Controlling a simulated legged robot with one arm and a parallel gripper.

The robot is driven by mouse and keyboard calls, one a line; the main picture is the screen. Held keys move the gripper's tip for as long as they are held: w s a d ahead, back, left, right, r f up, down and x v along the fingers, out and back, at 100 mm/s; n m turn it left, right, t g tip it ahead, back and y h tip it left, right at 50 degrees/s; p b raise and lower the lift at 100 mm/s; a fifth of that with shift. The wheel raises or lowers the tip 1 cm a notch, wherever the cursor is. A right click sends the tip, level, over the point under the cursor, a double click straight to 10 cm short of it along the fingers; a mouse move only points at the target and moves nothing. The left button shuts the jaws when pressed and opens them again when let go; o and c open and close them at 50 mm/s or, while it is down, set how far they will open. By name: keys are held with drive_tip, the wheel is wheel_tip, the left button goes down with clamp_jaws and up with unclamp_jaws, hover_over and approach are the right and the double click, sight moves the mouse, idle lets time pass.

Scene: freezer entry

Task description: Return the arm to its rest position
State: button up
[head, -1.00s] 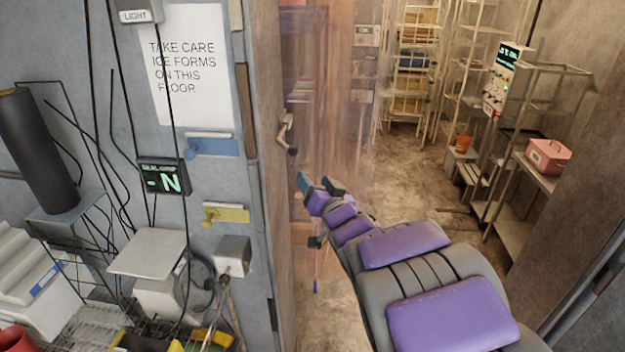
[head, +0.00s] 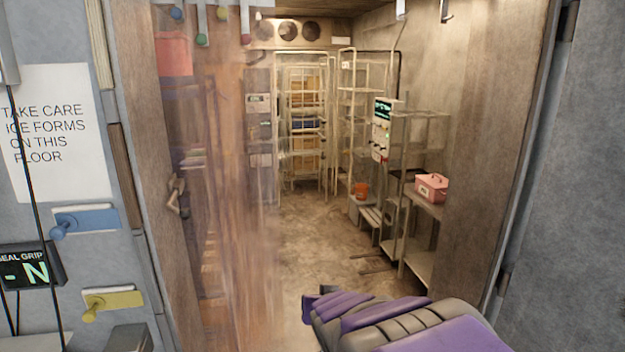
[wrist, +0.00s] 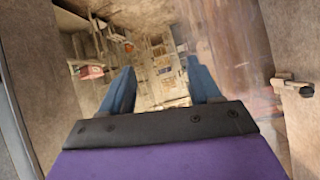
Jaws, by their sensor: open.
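My arm with its purple pads reaches in from the bottom of the head view, low in the doorway. My gripper (wrist: 162,88) shows in the wrist view as two blue fingers spread apart with nothing between them. In the head view the gripper end (head: 312,302) is low over the floor and its fingers are hard to make out.
A translucent strip curtain (head: 235,200) hangs at the doorway's left. A door handle (head: 177,195) is on the left jamb. Inside stand wire racks (head: 303,120), a shelf with a pink box (head: 432,187) and an orange bucket (head: 361,190). The middle floor (head: 320,235) is clear.

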drive_tip(key=s+d+f+m+g+h+b, duration=0.1)
drive_tip(key=s+d+f+g+b, duration=0.15)
drive_tip(key=s+d+f, duration=0.45)
drive_tip(key=s+d+f+g+h+b, duration=0.2)
drive_tip(key=s+d+f+g, duration=0.15)
drive_tip(key=s, duration=0.65)
drive_tip(key=s+d+f+g+b, duration=0.1)
drive_tip(key=s+f+g+b, duration=0.1)
drive_tip(key=s, duration=0.9)
drive_tip(key=s+d+f+g+y+b, duration=0.1)
drive_tip(key=s+g, duration=0.3)
drive_tip(key=s, duration=0.6)
drive_tip(key=shift+s+f+n+g+b, duration=0.3)
drive_tip(key=shift+s+f+n+b, duration=0.1)
drive_tip(key=shift+f+b, duration=0.5)
